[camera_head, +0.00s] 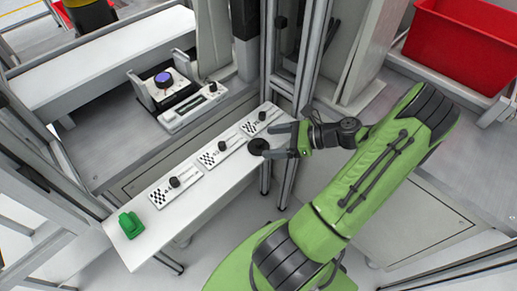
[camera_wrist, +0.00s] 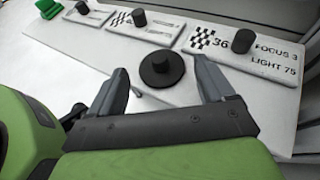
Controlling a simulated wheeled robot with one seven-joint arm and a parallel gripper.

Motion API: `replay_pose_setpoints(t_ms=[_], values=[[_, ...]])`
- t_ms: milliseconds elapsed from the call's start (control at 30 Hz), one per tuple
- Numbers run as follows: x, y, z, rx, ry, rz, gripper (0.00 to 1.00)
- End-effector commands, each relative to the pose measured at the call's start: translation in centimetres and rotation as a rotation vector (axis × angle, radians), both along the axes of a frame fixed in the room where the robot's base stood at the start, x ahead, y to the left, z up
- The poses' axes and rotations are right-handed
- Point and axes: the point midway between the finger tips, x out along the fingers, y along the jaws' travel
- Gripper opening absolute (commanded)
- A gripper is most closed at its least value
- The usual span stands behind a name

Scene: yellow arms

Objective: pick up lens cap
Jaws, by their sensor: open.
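The lens cap looks to be the round black disc with a raised knob on top (camera_head: 258,146), lying flat on the white narrow table (camera_head: 158,238). In the wrist view the black cap (camera_wrist: 161,70) shows between and slightly beyond my fingertips. My gripper (camera_head: 270,142) is open and empty, reaching in from the right with its fingers pointing at the cap. It also shows in the wrist view (camera_wrist: 162,72), one finger on either side of the cap. I cannot tell how far above the table the fingertips are.
White checkered plates with black knobs stand in a row on the table: left (camera_head: 174,190), middle (camera_head: 220,153) and right (camera_head: 261,117), the last close behind the cap. A green object (camera_head: 130,224) sits at the left end. Metal posts (camera_head: 306,60) rise behind my gripper.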

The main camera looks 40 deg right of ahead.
Motion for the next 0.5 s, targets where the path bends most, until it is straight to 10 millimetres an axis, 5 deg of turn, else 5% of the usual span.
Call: replay_pose_setpoints(t_ms=[167,400,500], values=[[2.2,1.7,-1.4,0.0,0.0,0.002,0.82],[2.5,1.9,-1.2,0.0,0.0,0.0,0.82],[2.5,1.9,-1.2,0.0,0.0,0.0,0.66]])
